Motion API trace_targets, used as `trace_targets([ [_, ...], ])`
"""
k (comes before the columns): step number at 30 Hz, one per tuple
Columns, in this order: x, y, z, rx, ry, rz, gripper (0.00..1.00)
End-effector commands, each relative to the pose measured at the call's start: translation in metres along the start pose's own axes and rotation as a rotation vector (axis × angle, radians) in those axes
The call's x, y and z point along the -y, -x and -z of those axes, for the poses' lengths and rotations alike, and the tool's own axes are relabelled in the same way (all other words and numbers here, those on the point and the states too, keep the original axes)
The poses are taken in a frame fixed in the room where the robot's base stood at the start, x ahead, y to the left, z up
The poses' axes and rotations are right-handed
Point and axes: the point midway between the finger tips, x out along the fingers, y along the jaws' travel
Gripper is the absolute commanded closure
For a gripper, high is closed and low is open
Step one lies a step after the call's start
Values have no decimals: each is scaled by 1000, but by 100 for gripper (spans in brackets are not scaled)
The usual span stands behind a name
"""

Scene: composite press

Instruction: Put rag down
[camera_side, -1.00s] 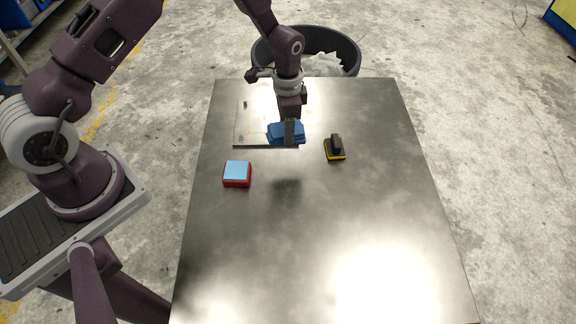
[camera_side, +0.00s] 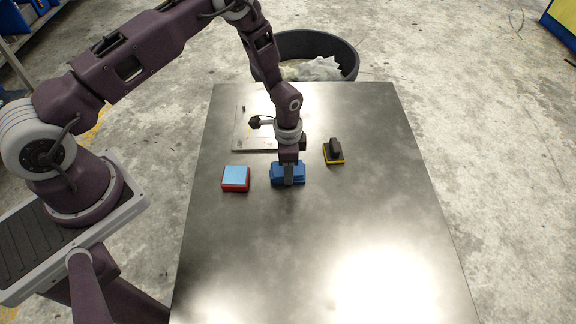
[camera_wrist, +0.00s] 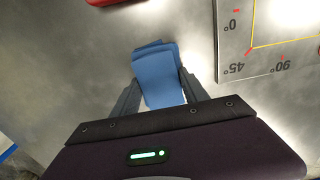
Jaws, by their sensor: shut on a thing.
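The blue folded rag (camera_side: 288,173) is in my gripper, low over the metal table (camera_side: 300,240), between the red box and the black-and-yellow tool in the side view. My gripper (camera_side: 289,182) points down and is shut on the rag. In the wrist view the rag (camera_wrist: 158,75) sits between the two dark fingers (camera_wrist: 160,97). I cannot tell for sure whether its underside touches the table.
A red box with a light blue top (camera_side: 236,178) stands left of the rag. A black-and-yellow tool (camera_side: 334,152) is to the right. A marked plate (camera_side: 250,141) lies behind. A dark bin (camera_side: 351,60) stands beyond the table. The front of the table is clear.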

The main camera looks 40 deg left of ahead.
Motion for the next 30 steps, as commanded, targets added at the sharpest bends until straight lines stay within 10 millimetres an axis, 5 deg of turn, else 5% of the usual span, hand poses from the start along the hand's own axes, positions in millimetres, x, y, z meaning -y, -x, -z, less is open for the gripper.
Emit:
trace_targets([
  [1,0,-2,0,1,0,-1,93],
  [2,0,-2,0,0,0,0,42],
  [4,0,-1,0,0,0,0,29],
  [17,0,10,0,-1,0,0,26],
  [30,0,110,1,-2,0,1,26],
])
